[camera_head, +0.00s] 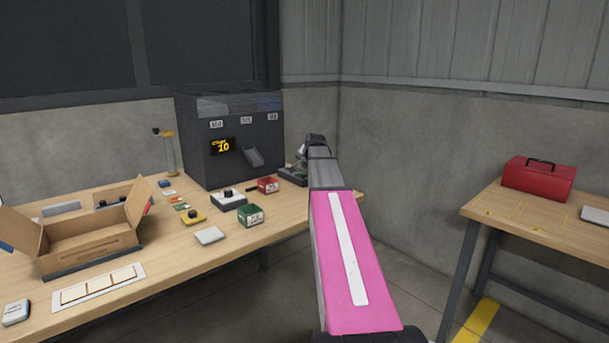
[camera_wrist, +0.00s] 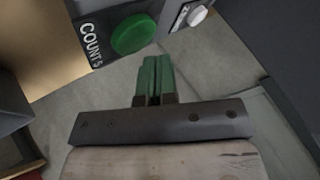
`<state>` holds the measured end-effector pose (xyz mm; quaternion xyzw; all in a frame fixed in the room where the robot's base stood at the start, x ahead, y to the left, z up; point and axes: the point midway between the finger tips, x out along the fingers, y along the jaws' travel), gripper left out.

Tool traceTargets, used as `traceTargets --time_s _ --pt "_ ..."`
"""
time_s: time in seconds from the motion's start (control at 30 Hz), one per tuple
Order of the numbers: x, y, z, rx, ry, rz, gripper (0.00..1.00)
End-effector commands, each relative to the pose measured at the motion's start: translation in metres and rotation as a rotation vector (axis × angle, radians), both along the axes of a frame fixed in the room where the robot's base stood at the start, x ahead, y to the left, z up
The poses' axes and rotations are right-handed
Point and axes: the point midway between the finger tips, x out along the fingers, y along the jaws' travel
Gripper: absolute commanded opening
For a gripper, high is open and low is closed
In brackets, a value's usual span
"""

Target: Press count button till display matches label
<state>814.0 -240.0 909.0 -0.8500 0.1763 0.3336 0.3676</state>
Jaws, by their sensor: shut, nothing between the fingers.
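The dark feeder (camera_head: 231,135) stands at the back of the workbench. Its display (camera_head: 222,146) shows a yellow 10 under small text that I cannot read clearly. In the wrist view a round green button (camera_wrist: 133,33) sits on a dark panel beside a label (camera_wrist: 92,46) that appears to read COUNT 5. My gripper (camera_wrist: 152,62) has its green fingers shut and empty. The fingertips lie just below and right of the green button in the picture; the gap in depth is unclear. In the head view my arm hides most of that spot.
A smaller white button (camera_wrist: 197,15) is right of the green one. An open cardboard box (camera_head: 90,236), a green bin (camera_head: 250,215) and a red bin (camera_head: 268,185) stand on the workbench (camera_head: 185,265). A red toolbox (camera_head: 538,180) is on the right table. Floor lies between.

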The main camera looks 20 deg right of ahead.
Motion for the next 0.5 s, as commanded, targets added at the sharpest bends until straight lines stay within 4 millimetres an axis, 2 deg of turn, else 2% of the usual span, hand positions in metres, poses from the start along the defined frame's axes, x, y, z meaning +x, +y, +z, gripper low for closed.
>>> traceTargets --time_s 0.5 --pt "-0.0001 0.0001 -0.0083 0.000 0.000 0.000 0.00"
